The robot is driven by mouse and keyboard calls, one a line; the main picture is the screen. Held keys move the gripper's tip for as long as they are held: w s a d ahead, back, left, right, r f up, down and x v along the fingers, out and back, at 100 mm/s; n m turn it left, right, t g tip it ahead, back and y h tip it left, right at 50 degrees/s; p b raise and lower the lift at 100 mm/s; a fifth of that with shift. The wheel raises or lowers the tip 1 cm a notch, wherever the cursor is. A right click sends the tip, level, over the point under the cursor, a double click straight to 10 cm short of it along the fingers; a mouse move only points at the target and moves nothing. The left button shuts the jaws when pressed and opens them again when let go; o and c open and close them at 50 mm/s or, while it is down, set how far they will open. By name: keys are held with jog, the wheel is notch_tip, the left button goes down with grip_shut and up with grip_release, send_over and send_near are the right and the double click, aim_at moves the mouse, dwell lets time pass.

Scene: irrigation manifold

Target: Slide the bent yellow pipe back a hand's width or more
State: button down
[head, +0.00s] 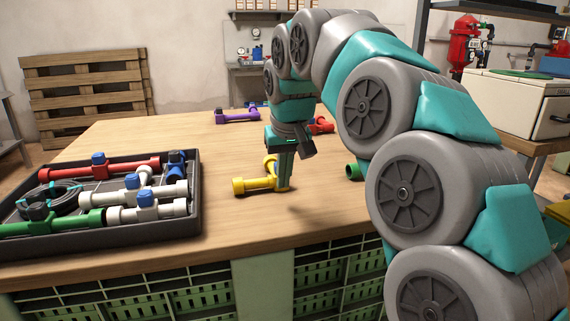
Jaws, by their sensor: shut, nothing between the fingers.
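The bent yellow pipe (255,185) lies near the middle of the wooden table, with one arm to the left and another rising away toward the back. My gripper (282,187) points down at the right end of the pipe, with its fingers together and nothing held. The fingertips are low, close to the table. I cannot tell whether they touch the pipe. Part of the pipe is hidden behind the fingers.
A black tray (197,213) of red, white and green pipes stands at the left. A purple pipe (237,116) and a red pipe (321,126) lie farther back. A green pipe (353,172) is partly hidden by my arm. The wood behind the yellow pipe looks clear.

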jog(key=x, duration=0.2)
jog(key=shift+f, duration=0.4)
jog(key=shift+w+a+f, duration=0.1)
jog(key=shift+w, duration=0.15)
jog(key=shift+w+a+p, duration=0.2)
jog(key=shift+w+a, duration=0.05)
jog(key=shift+w, duration=0.65)
jog(key=shift+w+a+p, duration=0.15)
jog(key=shift+w+a, duration=0.05)
jog(key=shift+w, duration=0.65)
